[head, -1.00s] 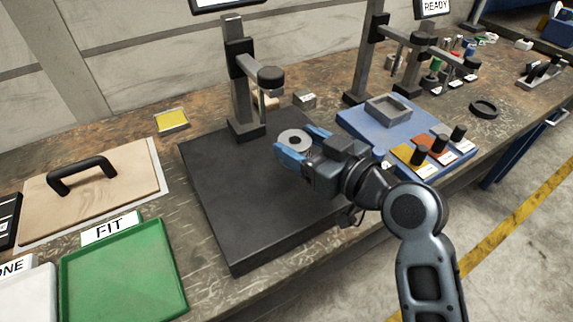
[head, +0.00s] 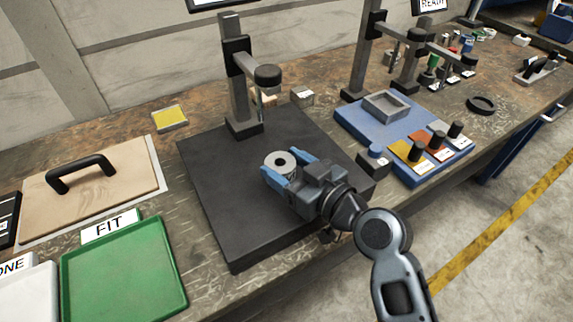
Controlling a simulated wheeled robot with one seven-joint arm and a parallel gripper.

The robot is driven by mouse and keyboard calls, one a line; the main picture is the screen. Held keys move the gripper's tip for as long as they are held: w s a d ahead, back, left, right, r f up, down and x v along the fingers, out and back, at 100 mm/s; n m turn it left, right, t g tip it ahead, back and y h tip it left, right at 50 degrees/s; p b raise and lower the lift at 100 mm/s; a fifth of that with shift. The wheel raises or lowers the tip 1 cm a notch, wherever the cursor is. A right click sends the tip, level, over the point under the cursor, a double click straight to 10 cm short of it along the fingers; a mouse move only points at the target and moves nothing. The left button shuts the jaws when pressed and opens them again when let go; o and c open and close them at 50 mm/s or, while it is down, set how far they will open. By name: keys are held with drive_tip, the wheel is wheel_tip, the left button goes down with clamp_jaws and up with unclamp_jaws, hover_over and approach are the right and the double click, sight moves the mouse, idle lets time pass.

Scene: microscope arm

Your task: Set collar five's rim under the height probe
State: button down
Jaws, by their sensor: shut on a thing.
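A grey ring-shaped collar (head: 280,162) with a dark centre hole is between the blue fingers of my gripper (head: 280,170). My gripper is shut on it, over the black granite-like plate (head: 225,220). The collar's number is not readable. The height probe (head: 267,82) hangs from a post at the plate's back edge, with a thin tip pointing down. The collar is in front of the probe tip, apart from it. I cannot tell whether the collar touches the plate.
A green tray (head: 125,270) marked FIT and a board with a black handle (head: 80,172) are at the left. A blue fixture base (head: 350,122) with coloured labelled blocks is at the right. A small dark block with a blue knob (head: 375,152) stands beside the plate. The plate's front half is clear.

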drive_tip(key=shift+c, duration=1.1)
unclamp_jaws()
drive_tip(key=b+v, duration=0.2)
drive_tip(key=v, duration=1)
drive_tip(key=shift+f, duration=0.1)
